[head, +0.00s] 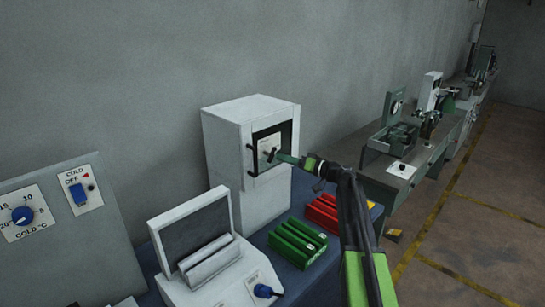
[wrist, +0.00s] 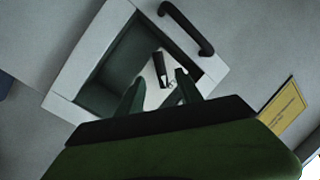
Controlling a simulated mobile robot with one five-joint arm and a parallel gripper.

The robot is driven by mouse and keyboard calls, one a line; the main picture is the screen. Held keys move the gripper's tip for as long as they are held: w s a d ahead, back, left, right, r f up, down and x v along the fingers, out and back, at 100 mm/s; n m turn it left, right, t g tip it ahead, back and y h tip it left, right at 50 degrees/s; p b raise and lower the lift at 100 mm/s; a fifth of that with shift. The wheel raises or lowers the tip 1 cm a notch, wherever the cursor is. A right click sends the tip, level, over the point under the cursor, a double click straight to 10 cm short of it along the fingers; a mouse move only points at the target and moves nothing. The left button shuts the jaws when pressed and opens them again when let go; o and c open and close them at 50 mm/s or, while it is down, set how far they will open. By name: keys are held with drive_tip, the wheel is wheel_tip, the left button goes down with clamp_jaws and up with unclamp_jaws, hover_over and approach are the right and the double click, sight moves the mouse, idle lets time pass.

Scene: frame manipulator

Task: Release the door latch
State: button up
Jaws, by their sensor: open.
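The white cabinet (head: 222,150) stands against the wall, with a dark-edged square recess (head: 284,131) in its front. A black bar handle (head: 250,160) is left of the recess; it also shows in the wrist view (wrist: 186,28). In the wrist view a small black latch lever (wrist: 160,66) sits on a pale plate (wrist: 151,91) inside the recess (wrist: 110,72). My gripper (head: 279,157) reaches toward the recess from the right. In the wrist view my gripper (wrist: 161,76) is open, its two fingertips on either side of the lever's lower end. I cannot tell whether they touch it.
Green blocks (head: 298,243) and red blocks (head: 323,212) lie on the blue bench right of the cabinet. A grey tilted-screen device (head: 195,240) stands in front, a control panel (head: 50,220) at left. A yellow label (wrist: 283,108) is right of the gripper in the wrist view.

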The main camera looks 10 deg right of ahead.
sight(273, 155)
drive_tip(key=x, duration=0.6)
drive_tip(key=shift+w+a, duration=0.1)
clamp_jaws()
